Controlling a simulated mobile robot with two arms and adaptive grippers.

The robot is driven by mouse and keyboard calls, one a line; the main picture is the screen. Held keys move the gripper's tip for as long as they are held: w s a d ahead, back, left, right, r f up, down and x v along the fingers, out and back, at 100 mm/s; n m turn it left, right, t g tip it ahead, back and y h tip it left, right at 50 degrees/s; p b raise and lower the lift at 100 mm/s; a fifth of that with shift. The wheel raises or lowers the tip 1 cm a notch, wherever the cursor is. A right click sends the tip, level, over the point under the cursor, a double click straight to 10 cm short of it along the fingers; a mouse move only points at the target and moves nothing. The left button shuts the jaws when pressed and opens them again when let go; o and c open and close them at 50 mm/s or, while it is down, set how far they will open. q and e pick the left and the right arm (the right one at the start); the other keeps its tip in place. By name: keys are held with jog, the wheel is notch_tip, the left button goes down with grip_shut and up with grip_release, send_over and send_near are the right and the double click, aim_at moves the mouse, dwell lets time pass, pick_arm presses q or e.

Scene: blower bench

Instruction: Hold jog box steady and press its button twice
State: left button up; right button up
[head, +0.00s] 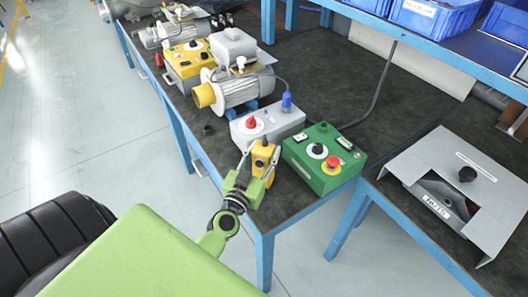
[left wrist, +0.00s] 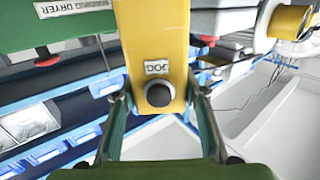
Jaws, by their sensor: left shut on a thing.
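The yellow jog box (head: 263,153) is at the front corner of the bench in the head view, just in front of a grey control box and left of a green one. My left gripper (head: 259,163) is shut on it, with one finger on each side. In the left wrist view the jog box (left wrist: 152,35) fills the upper middle, with a white JOG label and a round black button (left wrist: 159,94) facing the camera. The finger tips sit beside the button, and nothing covers it. I cannot tell whether the box touches the bench. My right gripper is not in view.
The grey box (head: 268,123) with a red knob and the green box (head: 325,160) with a red button stand close by. A motor (head: 240,90) is behind. A grey metal housing (head: 465,180) is at the right. The dark bench top (head: 335,75) has free room at the back.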

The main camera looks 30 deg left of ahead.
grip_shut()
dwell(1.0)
